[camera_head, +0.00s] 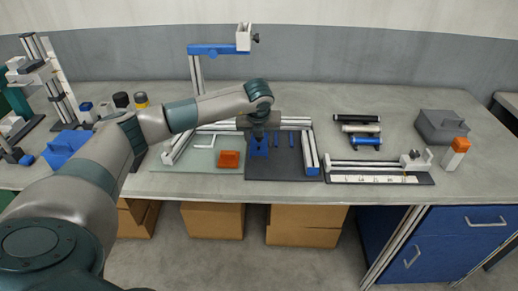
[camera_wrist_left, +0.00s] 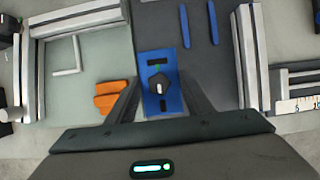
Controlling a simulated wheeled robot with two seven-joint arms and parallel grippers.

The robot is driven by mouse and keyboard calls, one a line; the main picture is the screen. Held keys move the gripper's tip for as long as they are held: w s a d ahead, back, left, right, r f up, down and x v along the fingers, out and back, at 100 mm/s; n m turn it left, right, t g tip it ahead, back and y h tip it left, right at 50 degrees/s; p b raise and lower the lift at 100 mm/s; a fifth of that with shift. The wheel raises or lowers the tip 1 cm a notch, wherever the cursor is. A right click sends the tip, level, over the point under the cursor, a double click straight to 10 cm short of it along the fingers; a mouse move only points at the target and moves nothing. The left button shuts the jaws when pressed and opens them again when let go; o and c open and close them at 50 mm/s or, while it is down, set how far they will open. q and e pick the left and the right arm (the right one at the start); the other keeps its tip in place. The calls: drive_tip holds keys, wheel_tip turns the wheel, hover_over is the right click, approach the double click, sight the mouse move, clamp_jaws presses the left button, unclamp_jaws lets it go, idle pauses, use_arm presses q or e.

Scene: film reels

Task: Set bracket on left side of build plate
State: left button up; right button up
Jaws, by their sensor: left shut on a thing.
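My left gripper (camera_head: 259,135) is over the left part of the dark grey build plate (camera_head: 290,168), fingers pointing down. It is shut on a blue bracket (camera_head: 258,151). In the left wrist view the blue bracket (camera_wrist_left: 172,103) sits between the two fingertips (camera_wrist_left: 160,88), with dark slots and a dark knob in its middle. The bracket is near the plate's left edge; I cannot tell whether it touches the plate. The dark plate also shows in the left wrist view (camera_wrist_left: 210,75). My right gripper is not in view.
An orange block (camera_head: 229,159) lies on the pale green mat (camera_head: 195,161) left of the plate. Two slim blue bars (camera_head: 276,139) lie farther back on the plate. Metal rails (camera_head: 309,152) flank the area. A ruler fixture (camera_head: 380,178) stands at the right.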

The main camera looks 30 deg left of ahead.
sight(259, 144)
use_arm(q)
drive_tip(key=shift+f+p, duration=0.9)
drive_tip(key=shift+f, duration=0.95)
drive_tip(key=shift+f, duration=0.2)
drive_tip(key=o, duration=1.3)
drive_tip(key=shift+c, duration=0.2)
drive_tip(key=shift+r, duration=0.15)
